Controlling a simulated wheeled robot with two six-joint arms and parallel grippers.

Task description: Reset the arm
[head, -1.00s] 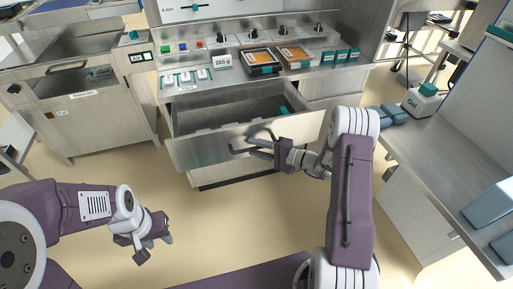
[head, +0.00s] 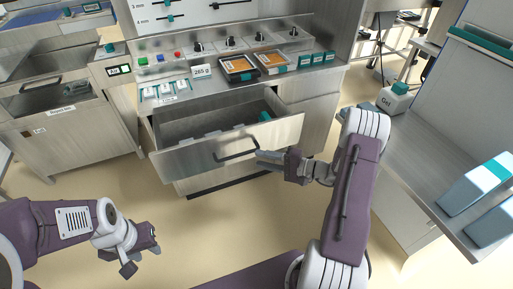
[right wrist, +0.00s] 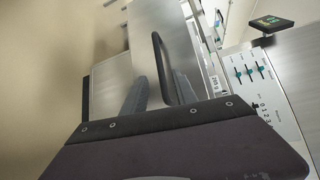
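A steel drawer (head: 212,154) under the counter stands pulled out, with its dark bar handle (head: 237,150) on the front. My right gripper (head: 262,158) is just right of the handle in the head view, apart from it and empty. In the right wrist view its two fingers (right wrist: 158,92) are spread, and the handle (right wrist: 162,62) lies ahead of and between them. My left gripper (head: 143,256) hangs over bare floor at the lower left, open and empty.
Two orange-filled trays (head: 255,66) and a 265 g display (head: 202,71) sit on the counter. Floor between my arms is clear.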

